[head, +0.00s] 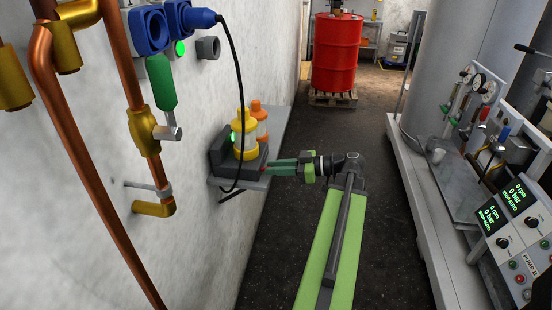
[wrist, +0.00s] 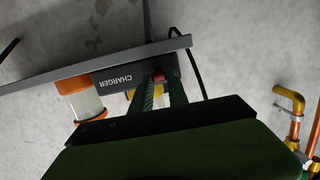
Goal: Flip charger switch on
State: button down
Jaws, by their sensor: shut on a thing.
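The charger (head: 222,155) is a dark grey unit on a wall shelf at the left of the head view. Its front, labelled CHARGER, shows upside down in the wrist view (wrist: 112,80). A small red switch (wrist: 159,76) sits at the end of that front. My gripper (head: 270,167) reaches the charger's front from the right. In the wrist view its green fingers (wrist: 160,84) are on either side of the red switch and shut on it. The fingers partly hide the switch, and I cannot tell its position.
A yellow lamp-like unit (head: 245,140) stands in the charger, with an orange-topped one (head: 258,118) beside it on the grey shelf (head: 279,132). A black cable (head: 240,80) hangs from a blue plug (head: 200,18). Copper pipes (head: 60,110) run along the wall.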

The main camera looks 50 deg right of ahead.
jog(key=r+g+p, duration=0.1)
jog(key=p, duration=0.1)
jog(key=r+g+h+p, duration=0.1)
jog(key=p, duration=0.2)
jog(key=shift+w+a+r, duration=0.1)
jog(key=shift+w, duration=0.2)
jog(key=shift+w+f+g+h+p, duration=0.1)
jog(key=shift+f+g+h+p, duration=0.15)
jog(key=shift+g+h+p, duration=0.35)
jog(key=shift+f, duration=0.1)
jog(key=c, duration=1.3)
grip_release()
